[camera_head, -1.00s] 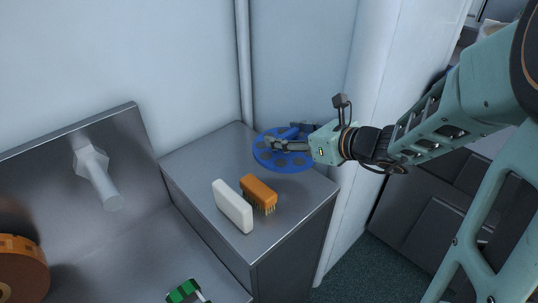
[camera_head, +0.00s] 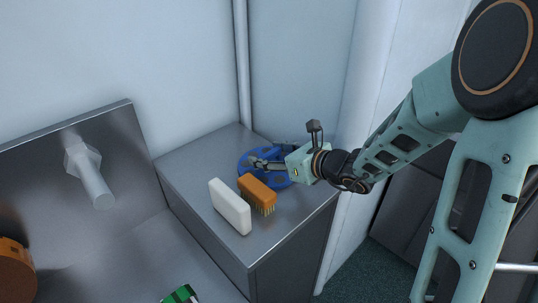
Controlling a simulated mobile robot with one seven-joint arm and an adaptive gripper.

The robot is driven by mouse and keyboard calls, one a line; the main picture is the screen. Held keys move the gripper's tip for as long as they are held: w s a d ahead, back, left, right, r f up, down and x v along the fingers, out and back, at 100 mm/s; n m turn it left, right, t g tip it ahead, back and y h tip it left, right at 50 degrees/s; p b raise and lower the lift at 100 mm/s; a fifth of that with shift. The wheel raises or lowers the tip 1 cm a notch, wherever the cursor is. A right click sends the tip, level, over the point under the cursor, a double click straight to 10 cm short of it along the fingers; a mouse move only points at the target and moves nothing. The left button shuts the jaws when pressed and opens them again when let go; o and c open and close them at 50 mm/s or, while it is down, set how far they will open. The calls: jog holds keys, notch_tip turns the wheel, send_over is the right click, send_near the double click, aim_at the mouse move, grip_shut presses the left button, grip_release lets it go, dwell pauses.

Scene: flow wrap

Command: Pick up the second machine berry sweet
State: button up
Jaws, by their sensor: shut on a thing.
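A round blue disc with several holes (camera_head: 243,168) is on the grey metal cabinet top, behind the orange brush, which hides part of its near edge. My gripper (camera_head: 263,163) reaches in from the right over the disc, with its fingers shut on the disc or a raised part of it. The exact contact is too small to see. I cannot tell whether the disc touches the top or is slightly raised. I cannot make out any berry sweet in this view.
An orange brush (camera_head: 257,190) and a white block (camera_head: 230,207) stand close together in front of the disc. The metal cabinet top (camera_head: 195,163) is bare at the left. A lower metal surface with a spout (camera_head: 93,180) lies further left. A pale wall and pipe stand behind.

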jog(key=shift+f, duration=0.15)
jog(key=o, duration=0.9)
jog(key=shift+f, duration=0.1)
jog(key=o, duration=0.5)
jog(key=shift+r, duration=0.2)
